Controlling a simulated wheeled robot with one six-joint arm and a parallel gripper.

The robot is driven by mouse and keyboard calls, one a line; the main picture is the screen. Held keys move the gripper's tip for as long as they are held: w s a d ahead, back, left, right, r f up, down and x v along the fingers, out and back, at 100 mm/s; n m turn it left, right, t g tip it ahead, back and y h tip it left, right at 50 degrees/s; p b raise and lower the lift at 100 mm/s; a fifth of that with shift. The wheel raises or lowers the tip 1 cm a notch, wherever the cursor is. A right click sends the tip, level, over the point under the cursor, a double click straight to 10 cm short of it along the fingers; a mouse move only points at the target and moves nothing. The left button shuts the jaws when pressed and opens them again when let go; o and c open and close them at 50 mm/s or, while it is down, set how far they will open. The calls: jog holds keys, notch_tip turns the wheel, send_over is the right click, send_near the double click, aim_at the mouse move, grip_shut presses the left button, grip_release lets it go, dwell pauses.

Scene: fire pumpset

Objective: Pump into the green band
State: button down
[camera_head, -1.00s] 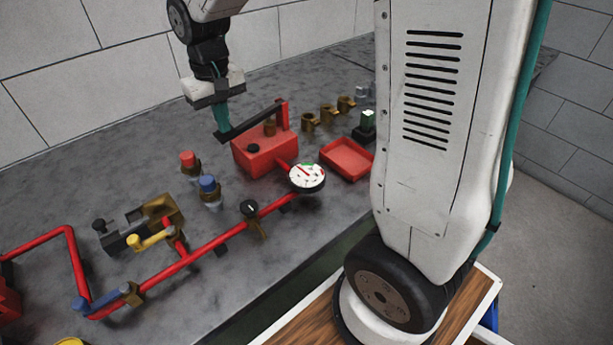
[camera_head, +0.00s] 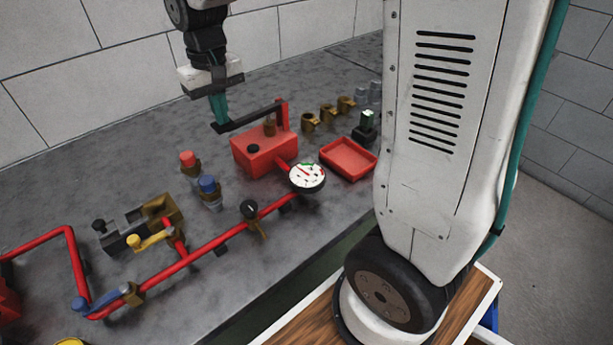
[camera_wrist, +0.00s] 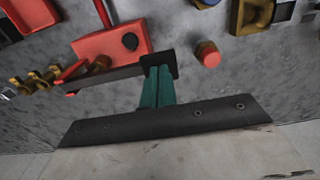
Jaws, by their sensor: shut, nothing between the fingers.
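The red hand pump (camera_head: 265,152) stands on the grey bench with its dark lever (camera_head: 248,118) sloping up to a red post at the right. My gripper (camera_head: 219,118) is shut and empty, pointing down with its teal fingertips at the lever's free end. In the wrist view, the fingertips (camera_wrist: 158,82) meet the black block at the lever's end (camera_wrist: 159,63); I cannot tell whether they press on it or sit beside it. The round white gauge (camera_head: 307,177) is right of the pump, with a small green band near its top. Its needle is too small to read surely.
A red pipe (camera_head: 205,248) with valves runs left from the gauge. Red (camera_head: 188,159) and blue-capped (camera_head: 208,184) fittings stand left of the pump. A red tray (camera_head: 348,156) and brass fittings (camera_head: 328,114) lie to the right. My arm hides the bench's right end.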

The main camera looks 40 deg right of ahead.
jog(key=shift+f, duration=2.65)
jog(key=shift+r, duration=2.9)
jog(key=shift+r, duration=2.9)
jog(key=shift+s, duration=0.1)
jog(key=s+d+t, duration=0.1)
jog(key=s+d, duration=0.2)
jog(key=s, duration=2.3)
jog(key=shift+f, duration=0.35)
